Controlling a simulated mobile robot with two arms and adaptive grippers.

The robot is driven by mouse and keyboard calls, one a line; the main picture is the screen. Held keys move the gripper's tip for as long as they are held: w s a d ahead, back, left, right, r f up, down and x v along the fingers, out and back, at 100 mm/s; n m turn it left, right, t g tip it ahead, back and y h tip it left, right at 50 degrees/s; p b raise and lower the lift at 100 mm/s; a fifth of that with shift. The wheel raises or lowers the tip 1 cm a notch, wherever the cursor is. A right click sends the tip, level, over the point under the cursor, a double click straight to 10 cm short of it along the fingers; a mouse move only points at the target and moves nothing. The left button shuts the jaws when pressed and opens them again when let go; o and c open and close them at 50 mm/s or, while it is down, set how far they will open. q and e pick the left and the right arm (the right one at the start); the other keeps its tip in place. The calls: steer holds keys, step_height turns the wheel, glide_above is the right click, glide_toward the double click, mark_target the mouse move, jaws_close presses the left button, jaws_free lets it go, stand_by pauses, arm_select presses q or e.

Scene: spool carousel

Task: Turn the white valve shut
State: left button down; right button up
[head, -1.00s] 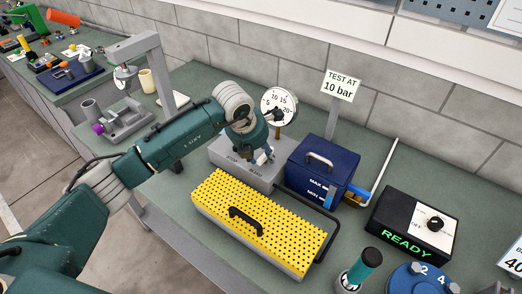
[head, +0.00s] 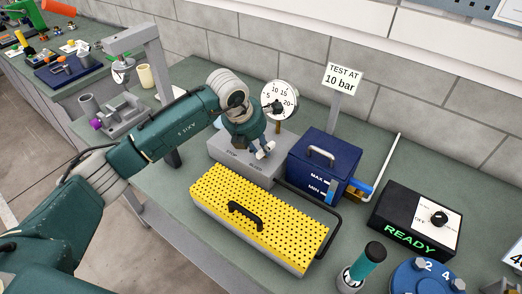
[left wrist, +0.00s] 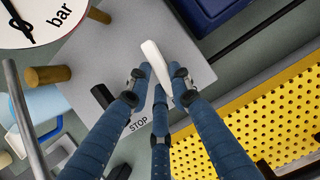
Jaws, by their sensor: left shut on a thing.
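The white valve (left wrist: 156,62) is a flat white lever on a grey block (head: 222,147). In the left wrist view it stands between the blue fingers of my left gripper (left wrist: 160,88). My left gripper is shut on it, with fingers on both sides. In the head view my left gripper (head: 264,148) reaches down at the block's right part, and the white lever is mostly hidden by the fingers. A black lever (left wrist: 103,95) sits beside it near the word STOP. A round gauge (head: 279,100) stands behind the block. My right gripper is not in view.
A yellow perforated cover (head: 260,228) with a black handle lies in front of the block. A dark blue tank (head: 318,172) stands close on the right. A black READY box (head: 412,222) is further right. A "TEST AT 10 bar" sign (head: 342,80) stands behind.

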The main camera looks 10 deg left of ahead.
arm_select(q)
steer(key=m+b, duration=0.2)
steer(key=b, duration=0.1)
steer(key=w+m+g+h+b, duration=0.1)
steer(key=m+b, duration=0.2)
steer(key=shift+a+f+h, duration=0.15)
steer(key=shift+a+h, duration=0.05)
steer(key=shift+h, duration=0.1)
steer(key=m, duration=0.1)
steer(key=m+g+b, duration=0.1)
steer(key=m+b, duration=0.1)
steer(key=shift+w+m+g+h, duration=0.25)
steer(key=shift+m+g+h, duration=0.05)
steer(key=shift+m, duration=0.1)
steer(key=shift+w+r+m+g+b, duration=0.15)
steer(key=shift+m+b, duration=0.15)
steer(key=shift+m, duration=0.15)
steer(key=shift+r+m+g+b, duration=0.15)
steer(key=shift+m+b, duration=0.1)
steer(key=shift+m, duration=0.2)
steer(key=shift+w+m+g, duration=0.1)
steer(key=shift+m+g, duration=0.2)
steer(key=shift+m, duration=0.6)
steer(key=shift+w+d+m+g, duration=0.15)
steer(key=shift+m+g, duration=0.25)
steer(key=shift+m, duration=0.55)
steer(key=shift+w+d+m+g, duration=0.1)
steer(key=shift+m+g, duration=0.3)
steer(key=shift+m, duration=0.55)
